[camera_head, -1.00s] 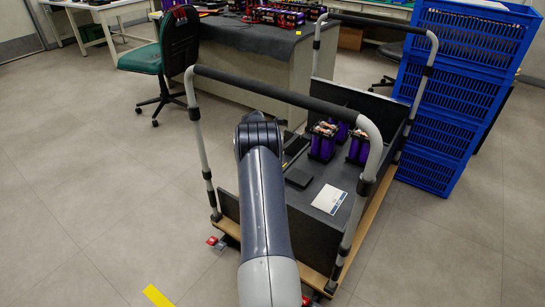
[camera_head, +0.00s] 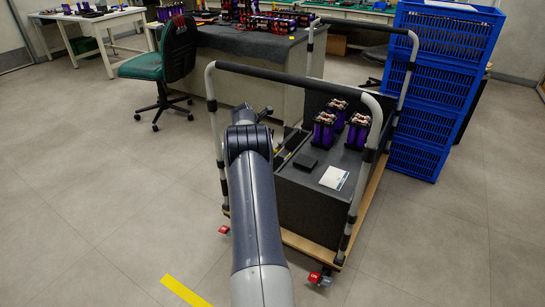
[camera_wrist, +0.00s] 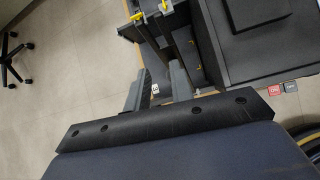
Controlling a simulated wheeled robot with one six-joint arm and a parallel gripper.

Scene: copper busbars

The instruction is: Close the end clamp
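The end clamp cannot be picked out with certainty. In the wrist view, a dark fixture with grey bars and small yellow parts (camera_wrist: 138,17) stands at the top centre, on the edge of the cart. My gripper (camera_wrist: 157,84) shows in the wrist view as two grey fingers with a gap between them, in front of a black bar with several holes. It points toward the fixture's lower end, and nothing is seen held between the fingers.
The cart (camera_head: 310,212) has grey tube handles (camera_head: 293,78) rising near my arm. Several purple cell blocks (camera_head: 324,132) and a white card (camera_head: 334,178) lie on top. Blue crates (camera_head: 425,125) stand at right, a green chair (camera_head: 172,58) at left.

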